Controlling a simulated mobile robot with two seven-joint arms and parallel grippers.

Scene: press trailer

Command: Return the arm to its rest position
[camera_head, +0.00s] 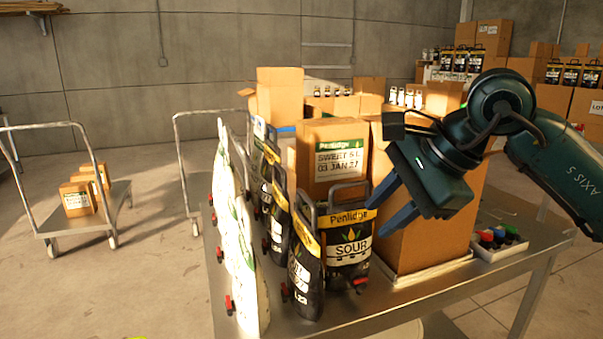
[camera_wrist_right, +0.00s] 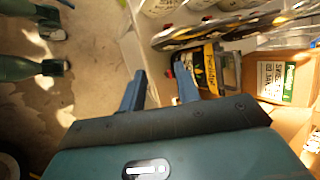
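My right gripper (camera_head: 391,206) is in the head view above the front right part of the metal table, in front of a large cardboard box (camera_head: 437,222). Its two blue fingers are apart with nothing between them; the right wrist view also shows the open fingers (camera_wrist_right: 160,90). A black pouch labelled SOUR (camera_head: 348,248) stands just left of the fingers, and it shows beyond them in the wrist view (camera_wrist_right: 211,70). Whether the fingers touch it is hard to tell. My left gripper is not in the head view.
The metal table (camera_head: 420,296) holds black pouches, a row of white pouches (camera_head: 240,255) and a labelled box (camera_head: 332,155). A small tray with coloured caps (camera_head: 497,242) sits at the right edge. A trolley (camera_head: 85,212) stands at left on open floor.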

